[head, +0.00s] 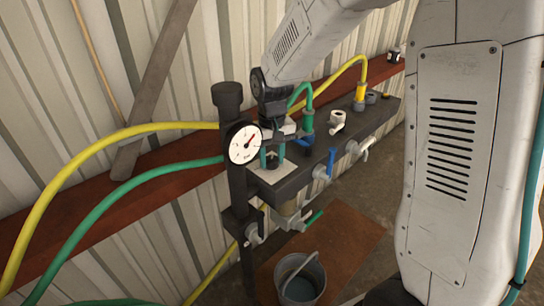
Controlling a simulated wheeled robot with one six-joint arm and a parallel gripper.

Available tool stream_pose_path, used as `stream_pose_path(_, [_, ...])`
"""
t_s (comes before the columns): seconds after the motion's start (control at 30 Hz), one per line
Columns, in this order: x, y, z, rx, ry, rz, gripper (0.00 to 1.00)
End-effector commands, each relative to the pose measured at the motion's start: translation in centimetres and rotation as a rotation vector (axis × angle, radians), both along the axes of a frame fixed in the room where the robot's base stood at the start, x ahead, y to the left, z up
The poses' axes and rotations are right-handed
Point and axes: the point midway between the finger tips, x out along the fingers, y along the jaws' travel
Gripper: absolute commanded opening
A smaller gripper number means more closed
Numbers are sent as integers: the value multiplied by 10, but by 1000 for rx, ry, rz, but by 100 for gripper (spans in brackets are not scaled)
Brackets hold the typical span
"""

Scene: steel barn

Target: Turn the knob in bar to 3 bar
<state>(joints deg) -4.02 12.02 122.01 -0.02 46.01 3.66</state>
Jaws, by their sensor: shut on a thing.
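A small dark knob (270,163) stands at this plate. My gripper (272,156) reaches down from above with its teal fingers on either side of the knob, shut on it. The gripper and fingers partly hide the knob, and any scale marks cannot be read.
The dark manifold bar (345,140) carries blue (320,171) and white (363,153) valve levers close to my gripper's right. Green (150,177) and yellow (110,138) hoses run left past the gauge. A bucket (300,280) stands below. Corrugated wall lies behind.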

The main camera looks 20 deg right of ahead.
Motion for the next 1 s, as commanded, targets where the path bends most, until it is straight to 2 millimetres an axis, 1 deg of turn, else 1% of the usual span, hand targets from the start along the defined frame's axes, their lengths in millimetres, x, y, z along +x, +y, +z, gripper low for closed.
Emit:
stream_pose_path(0.1, [1,0,1,1,-5,-1,13])
stream_pose_path(0.13, [1,0,1,1,-5,-1,44])
stream_pose_path(0.17, [1,0,1,1,-4,-1,52])
stream_pose_path(0.2, [1,0,1,0,-4,-1,57])
stream_pose_path(0.47, [1,0,1,0,-2,0,57])
stream_pose_path(0.57, [1,0,8,0,-5,1,57])
stream_pose_path(0.67, [2,0,22,1,-7,1,57])
stream_pose_path(0.83, [2,0,53,1,-7,0,57])
stream_pose_path(1.0, [2,0,73,1,-5,0,57])
